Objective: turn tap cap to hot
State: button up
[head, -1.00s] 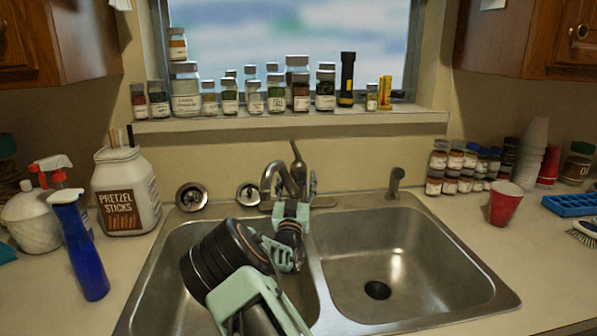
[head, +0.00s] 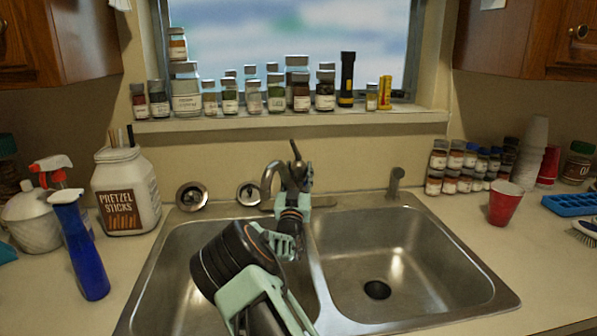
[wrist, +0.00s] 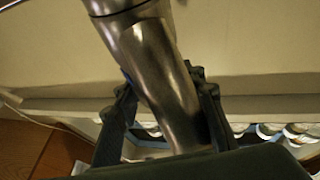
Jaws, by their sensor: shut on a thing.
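The metal tap stands behind the double sink; its curved spout (head: 268,181) shows left of my gripper. Its upright lever (head: 296,150) rises just above my gripper. My gripper (head: 297,178) is at the tap's upper body, right of the spout, and hides much of it in the head view. In the wrist view a shiny metal part of the tap (wrist: 150,70) passes between the two dark fingers, and my gripper is shut on it. The exact line between cap and body is hidden.
The sink has a left basin under my arm and an empty right basin (head: 390,255). A side sprayer (head: 395,184) stands right of the tap. Several jars line the window sill (head: 400,117) behind. A blue spray bottle (head: 80,250) and pretzel jar (head: 127,190) stand left.

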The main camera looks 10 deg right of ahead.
jog(key=shift+c, duration=0.5)
jog(key=shift+f+b, duration=0.15)
jog(key=shift+b, duration=0.45)
jog(key=shift+f+m+g+h+b, duration=0.1)
jog(key=shift+m+g+h+b, duration=0.2)
jog(key=shift+m+h+b, duration=0.6)
jog(key=shift+r+m+g+h+b, duration=0.25)
jog(key=shift+m+g+h+b, duration=0.2)
jog(key=shift+h+b, duration=0.9)
jog(key=o, duration=1.2)
